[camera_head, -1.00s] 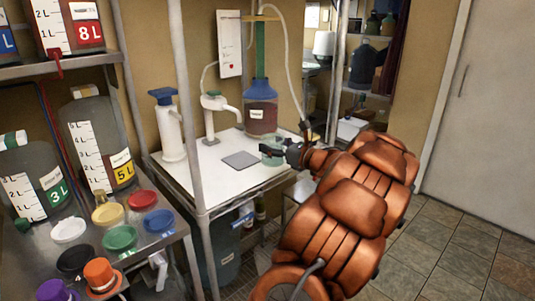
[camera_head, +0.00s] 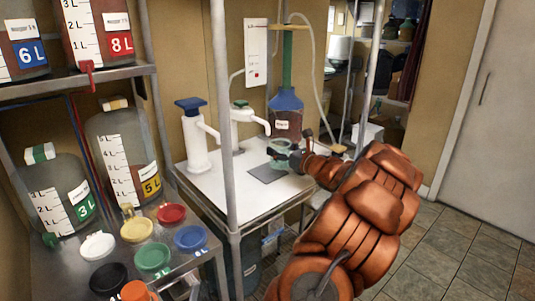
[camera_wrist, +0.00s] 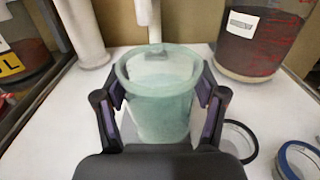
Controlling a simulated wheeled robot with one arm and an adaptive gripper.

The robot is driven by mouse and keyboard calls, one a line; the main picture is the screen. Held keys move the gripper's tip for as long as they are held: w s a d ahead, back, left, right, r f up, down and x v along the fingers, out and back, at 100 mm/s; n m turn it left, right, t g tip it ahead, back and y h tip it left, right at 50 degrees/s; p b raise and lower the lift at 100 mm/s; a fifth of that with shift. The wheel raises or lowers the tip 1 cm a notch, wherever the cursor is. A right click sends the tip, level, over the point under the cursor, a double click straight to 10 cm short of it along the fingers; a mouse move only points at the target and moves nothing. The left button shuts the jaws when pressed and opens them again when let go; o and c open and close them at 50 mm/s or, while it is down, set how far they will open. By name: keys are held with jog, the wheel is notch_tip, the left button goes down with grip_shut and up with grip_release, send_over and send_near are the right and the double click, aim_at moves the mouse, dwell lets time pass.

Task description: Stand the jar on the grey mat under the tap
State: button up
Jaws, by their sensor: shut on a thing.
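A pale green, see-through jar (camera_wrist: 158,100) stands upright between the fingers of my gripper (camera_wrist: 162,108), which is shut on its sides. In the head view the jar (camera_head: 279,147) appears just above the back edge of the grey mat (camera_head: 268,173), with my gripper (camera_head: 288,156) at its right. I cannot tell how high the jar is held. The white tap (camera_head: 239,118) with a green top stands behind the mat; its white post (camera_wrist: 146,14) shows behind the jar.
A white pump bottle (camera_head: 196,145) with a blue top stands left of the tap. A bucket of dark liquid (camera_head: 286,121) stands at the back right. A black ring (camera_wrist: 247,155) and a blue-white ring (camera_wrist: 291,160) lie right of the jar. A metal post (camera_head: 220,90) rises in front.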

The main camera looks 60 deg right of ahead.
aim_at(283, 164)
jog(key=shift+w+f+p, duration=0.4)
jog(key=shift+w+f, duration=0.15)
jog(key=shift+w, duration=0.3)
jog(key=shift+w+f+p, duration=0.45)
jog(key=shift+w+f, duration=0.05)
jog(key=shift+w, duration=0.4)
jog(key=shift+w+f+p, duration=0.4)
jog(key=shift+w+f, duration=0.15)
jog(key=shift+w, duration=0.3)
jog(key=shift+f, duration=0.4)
jog(key=shift+f+b, duration=0.15)
jog(key=shift+b, duration=0.25)
jog(key=o, duration=1.4)
jog(key=shift+o, duration=0.2)
jog(key=shift+r+p, duration=0.2)
jog(key=shift+p, duration=0.15)
jog(key=shift+s, duration=0.25)
jog(key=b+v, duration=0.3)
jog(key=v, duration=0.8)
jog(key=shift+s+a, duration=0.15)
jog(key=shift+s, duration=0.15)
